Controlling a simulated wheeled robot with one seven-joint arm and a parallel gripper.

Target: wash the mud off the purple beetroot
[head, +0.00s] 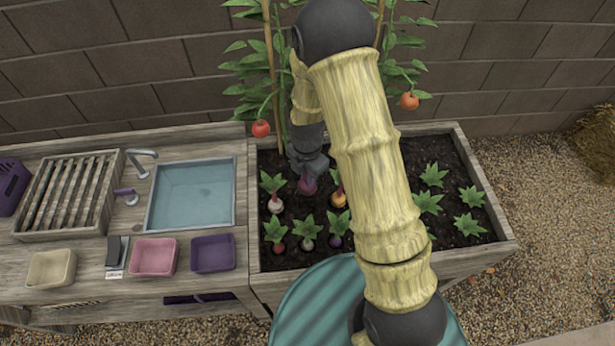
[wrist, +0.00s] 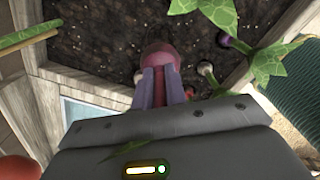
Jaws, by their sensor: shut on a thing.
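The purple beetroot (head: 307,186) is at the back left of the raised bed, just below my gripper (head: 308,168). In the wrist view the beetroot (wrist: 158,52) shows between the two fingertips, its dark reddish-purple skin against the soil. My gripper (wrist: 161,82) is shut on it. I cannot tell whether its lower end touches the soil or how much mud is on it. A sink basin of bluish water (head: 195,195) lies left of the bed, with a grey tap (head: 143,157) at its back left corner.
Other root vegetables, such as a white one (head: 275,204) and an orange one (head: 338,198), grow close around. Tomato plants with a red tomato (head: 261,128) stand behind. A slatted rack (head: 68,195), a pink tub (head: 154,257) and a purple tub (head: 213,253) are on the counter.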

